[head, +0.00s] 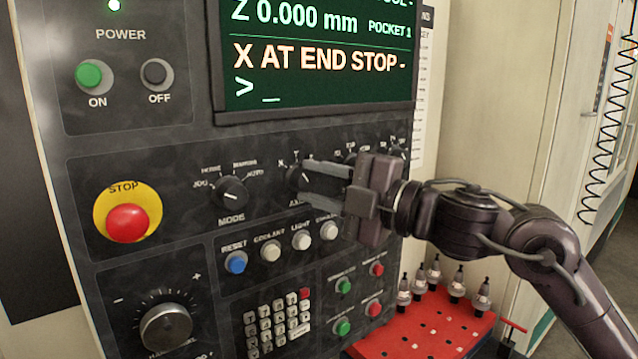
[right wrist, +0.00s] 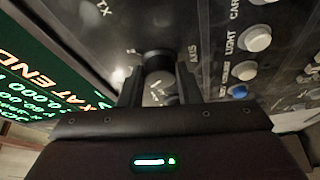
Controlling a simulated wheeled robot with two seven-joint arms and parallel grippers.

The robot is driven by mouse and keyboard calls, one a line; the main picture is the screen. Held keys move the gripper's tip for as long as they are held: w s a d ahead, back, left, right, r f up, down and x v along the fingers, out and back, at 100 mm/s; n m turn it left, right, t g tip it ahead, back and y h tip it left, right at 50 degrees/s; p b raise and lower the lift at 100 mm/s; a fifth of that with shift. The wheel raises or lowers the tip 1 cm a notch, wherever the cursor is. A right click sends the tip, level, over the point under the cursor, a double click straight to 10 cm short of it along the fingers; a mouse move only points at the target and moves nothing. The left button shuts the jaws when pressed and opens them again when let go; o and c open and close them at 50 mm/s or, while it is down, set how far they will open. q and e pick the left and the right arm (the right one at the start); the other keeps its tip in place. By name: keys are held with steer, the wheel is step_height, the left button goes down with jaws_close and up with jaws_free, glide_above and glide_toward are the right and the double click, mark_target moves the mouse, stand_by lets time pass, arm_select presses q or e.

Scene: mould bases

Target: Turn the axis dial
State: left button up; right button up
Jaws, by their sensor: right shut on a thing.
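The axis dial (head: 299,178) is a small black knob on the dark control panel, right of the mode dial (head: 230,193). My right gripper (head: 313,181) reaches in from the right with its two fingers on either side of the axis dial, shut on it. In the right wrist view the axis dial (right wrist: 157,62) sits between the fingers, with the word AXIS beside it. The fingers hide part of its label in the head view. The screen (head: 320,55) reads "X AT END STOP". My left gripper is not in view.
Round coloured buttons, including the blue reset button (head: 236,262), sit below the dials. The red stop button (head: 127,222) is at the left and the handwheel (head: 165,327) at the lower left. A red tray (head: 405,338) with several tool holders stands below my right arm.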

steer(key=shift+n+h, duration=0.4)
steer(key=shift+n, duration=0.6)
steer(key=shift+g, duration=0.4)
steer(key=o, duration=1)
